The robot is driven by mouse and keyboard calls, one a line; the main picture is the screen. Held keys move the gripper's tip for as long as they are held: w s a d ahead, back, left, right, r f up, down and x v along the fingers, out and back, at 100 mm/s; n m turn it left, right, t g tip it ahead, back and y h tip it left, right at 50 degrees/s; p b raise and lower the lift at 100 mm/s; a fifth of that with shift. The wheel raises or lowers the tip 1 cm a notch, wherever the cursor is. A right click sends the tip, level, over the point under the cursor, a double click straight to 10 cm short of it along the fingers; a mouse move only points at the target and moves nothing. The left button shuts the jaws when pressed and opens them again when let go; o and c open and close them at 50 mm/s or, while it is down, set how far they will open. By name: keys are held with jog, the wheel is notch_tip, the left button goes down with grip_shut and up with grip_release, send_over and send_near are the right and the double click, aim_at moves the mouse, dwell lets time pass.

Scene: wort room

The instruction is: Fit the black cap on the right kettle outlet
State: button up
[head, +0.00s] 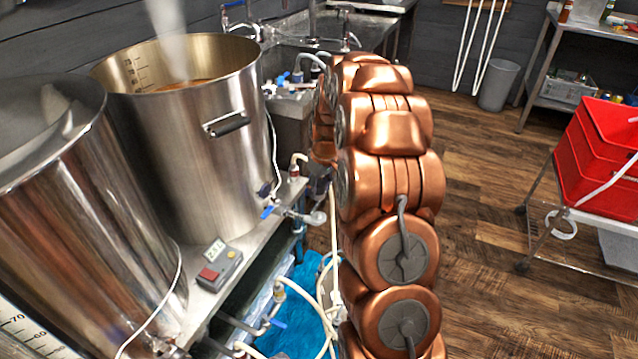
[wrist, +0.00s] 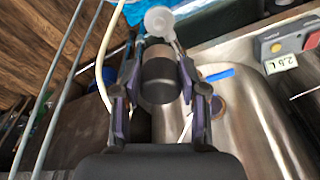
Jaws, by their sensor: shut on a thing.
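My gripper (wrist: 160,88) is shut on the black cap (wrist: 159,82), a short dark cylinder with a paler grey upper part, held between both fingers in the wrist view. The right kettle (head: 205,140) is a tall steel pot with steam above it. Its outlet (head: 318,217) has a pale round end and a blue-handled valve (head: 268,212). In the wrist view the pale outlet end (wrist: 158,20) shows just beyond the cap, which appears apart from it; the exact gap is unclear. In the head view the gripper and cap are mostly hidden behind my copper arm.
The left kettle (head: 75,220) stands beside the right one on a steel bench. A controller box (head: 218,266) sits in front. Pale hoses (head: 305,305) and a blue tub (head: 290,335) lie below. Red crates (head: 600,155) stand on a cart at the right; floor between is clear.

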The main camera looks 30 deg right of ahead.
aim_at(319, 213)
jog(key=shift+f+b, duration=0.55)
jog(key=shift+f, duration=2.3)
jog(key=shift+s+f+b, duration=0.1)
jog(key=shift+f+b, duration=0.45)
jog(key=shift+f, duration=0.75)
jog(key=o, duration=1.3)
jog(key=shift+c, duration=0.2)
